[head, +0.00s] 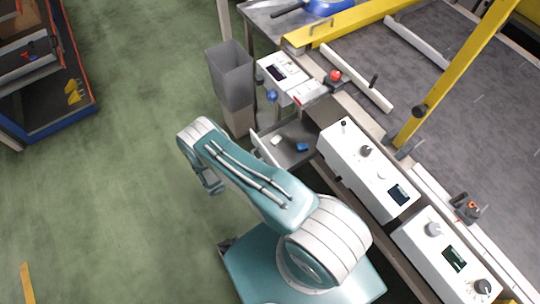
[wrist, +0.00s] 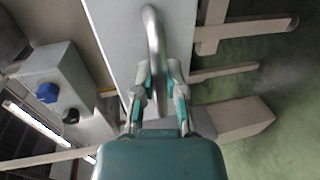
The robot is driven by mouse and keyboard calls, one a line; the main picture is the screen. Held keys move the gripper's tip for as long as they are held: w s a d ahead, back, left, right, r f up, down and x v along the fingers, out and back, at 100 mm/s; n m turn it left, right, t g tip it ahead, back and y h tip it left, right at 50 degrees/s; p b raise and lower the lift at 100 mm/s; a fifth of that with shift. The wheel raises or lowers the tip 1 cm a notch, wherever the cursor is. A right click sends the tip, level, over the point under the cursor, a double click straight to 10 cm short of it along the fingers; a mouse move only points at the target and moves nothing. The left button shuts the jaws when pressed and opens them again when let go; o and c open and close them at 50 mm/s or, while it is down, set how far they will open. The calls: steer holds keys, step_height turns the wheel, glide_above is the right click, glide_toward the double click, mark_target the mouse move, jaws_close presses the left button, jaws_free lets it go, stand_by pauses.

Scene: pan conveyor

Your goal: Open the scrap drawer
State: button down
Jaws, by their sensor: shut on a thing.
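The scrap drawer (head: 293,158) stands pulled out from under the bench in the head view. A small white piece and a small blue piece lie inside it. Its pale front panel (wrist: 118,30) fills the upper middle of the wrist view and carries a curved metal handle (wrist: 152,30). My gripper (wrist: 158,82) has its teal and grey fingers on either side of the handle's near end, shut on it. In the head view my arm reaches up and left of the drawer, and my fingers and the handle cannot be made out there.
A tall grey bin (head: 231,72) stands beyond the drawer. White control boxes (head: 365,165) line the bench edge. Yellow rails (head: 455,75) cross the conveyor. A blue-edged shelf unit (head: 50,125) is at far left. Green floor (head: 130,190) left of my arm is clear.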

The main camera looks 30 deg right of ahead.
steer(key=shift+s+a+f, duration=0.1)
steer(key=shift+a, duration=0.5)
steer(key=shift+s+a+f, duration=0.1)
steer(key=shift+a, duration=0.45)
steer(key=c, duration=0.7)
jaws_free()
steer(key=shift+w+r, duration=0.1)
steer(key=v, duration=1.2)
steer(key=shift+w, duration=0.1)
